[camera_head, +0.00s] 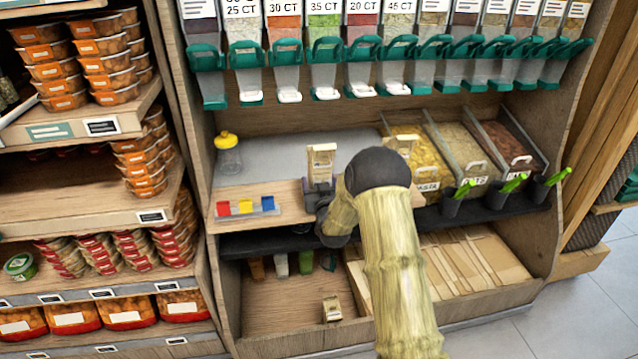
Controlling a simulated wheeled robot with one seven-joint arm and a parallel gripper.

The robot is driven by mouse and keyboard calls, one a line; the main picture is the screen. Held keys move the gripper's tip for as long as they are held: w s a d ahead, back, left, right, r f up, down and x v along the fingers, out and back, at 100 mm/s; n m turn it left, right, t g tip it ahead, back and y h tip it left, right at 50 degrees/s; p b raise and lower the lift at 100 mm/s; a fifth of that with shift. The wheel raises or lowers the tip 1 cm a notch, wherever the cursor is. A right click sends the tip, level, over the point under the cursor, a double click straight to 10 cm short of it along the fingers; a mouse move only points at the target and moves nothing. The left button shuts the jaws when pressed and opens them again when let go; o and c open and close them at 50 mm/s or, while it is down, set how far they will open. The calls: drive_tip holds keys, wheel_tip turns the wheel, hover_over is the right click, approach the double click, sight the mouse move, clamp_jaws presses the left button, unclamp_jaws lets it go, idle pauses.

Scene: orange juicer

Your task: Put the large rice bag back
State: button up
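A tan paper bag (321,158) with a pale label stands upright at the middle of the counter, in front of the grey back panel. My gripper (319,189) is at the bag's lower front, with the wrist bent in from the right. Its fingers are small and partly merge with the bag, so I cannot tell if they are closed on it. A second tan bag (405,139) shows behind my arm's dark joint, partly hidden. A smaller tan bag (331,308) stands on the low shelf. No label is readable, so I cannot tell which bag holds rice.
A yellow-topped jar (228,155) and a tray of coloured blocks (246,207) are on the left counter. Open grain bins (462,150) with scoops (511,186) are at right. Green-handled dispensers (325,65) hang above. Flat paper bags (470,265) fill the lower right shelf.

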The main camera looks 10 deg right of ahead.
drive_tip(key=shift+o, duration=0.6)
drive_tip(key=shift+r, duration=0.1)
drive_tip(key=shift+r, duration=0.1)
drive_tip(key=s, duration=1.2)
drive_tip(key=shift+p, duration=0.35)
